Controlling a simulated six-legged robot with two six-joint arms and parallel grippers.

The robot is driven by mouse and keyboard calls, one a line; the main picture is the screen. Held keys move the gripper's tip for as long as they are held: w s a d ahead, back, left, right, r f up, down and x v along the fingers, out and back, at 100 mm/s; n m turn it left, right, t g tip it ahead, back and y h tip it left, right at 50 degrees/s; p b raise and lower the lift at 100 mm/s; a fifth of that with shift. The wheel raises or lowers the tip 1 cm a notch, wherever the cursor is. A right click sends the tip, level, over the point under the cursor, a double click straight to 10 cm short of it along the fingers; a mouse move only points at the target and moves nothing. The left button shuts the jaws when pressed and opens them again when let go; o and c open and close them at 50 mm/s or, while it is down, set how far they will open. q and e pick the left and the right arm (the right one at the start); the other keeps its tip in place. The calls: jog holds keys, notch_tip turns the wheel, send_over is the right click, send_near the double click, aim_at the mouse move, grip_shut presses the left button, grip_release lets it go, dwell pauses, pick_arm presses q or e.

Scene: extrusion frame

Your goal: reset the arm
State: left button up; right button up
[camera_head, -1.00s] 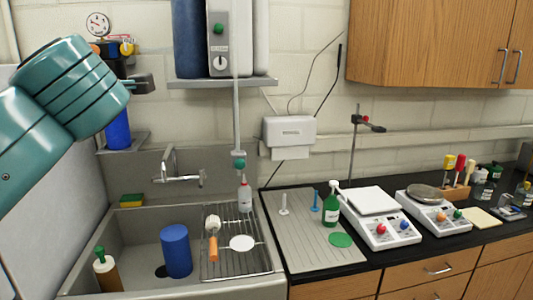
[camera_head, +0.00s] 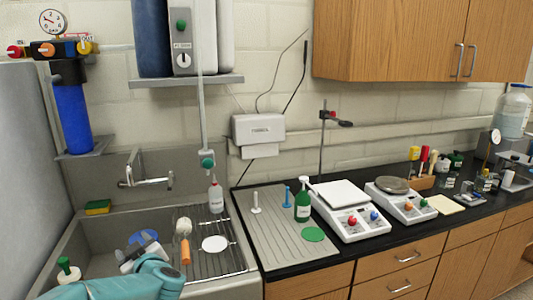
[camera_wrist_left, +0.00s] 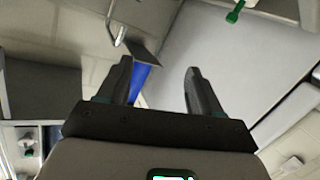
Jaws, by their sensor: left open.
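My left arm comes in at the bottom left of the head view, low over the sink (camera_head: 100,228). Its gripper end (camera_head: 130,260) is small and partly hidden by my own teal link there. In the left wrist view my left gripper (camera_wrist_left: 158,80) shows two dark fingers spread wide, with nothing between them. A blue cylinder (camera_head: 143,237) in the sink is mostly hidden behind my arm. My right gripper is in neither view.
A wire rack (camera_head: 205,262) with a white disc (camera_head: 214,244) and an orange-handled brush (camera_head: 184,240) lies right of my arm. The faucet (camera_head: 147,178) stands behind. Two balances (camera_head: 346,210) sit on the counter.

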pick_arm(q)
notch_tip(320, 180, down, 17)
jog(key=s+d+m+h, duration=0.3)
jog(key=m+h, duration=0.1)
jog(key=s+d+f+m+g+h, duration=0.25)
jog(key=s+f, duration=0.25)
jog(key=f, duration=0.3)
jog(key=s+d+f+m+g+h, duration=0.1)
jog(key=s+d+f+h, duration=0.15)
jog(key=s+f, duration=0.35)
jog(key=s+d+f+g+h, duration=0.2)
jog(key=s+d, duration=0.2)
jog(key=s, duration=0.3)
jog(key=s+d+f+m+g+h, duration=0.1)
jog(key=s+d+f+g+h, duration=0.1)
jog(key=s, duration=0.6)
jog(key=s+d+f+m+g+h, duration=0.1)
jog(key=s+d+f+g, duration=0.2)
jog(key=s+d, duration=0.4)
jog(key=shift+s+g+h, duration=0.2)
jog(key=shift+g+h, duration=0.2)
jog(key=shift+g, duration=0.05)
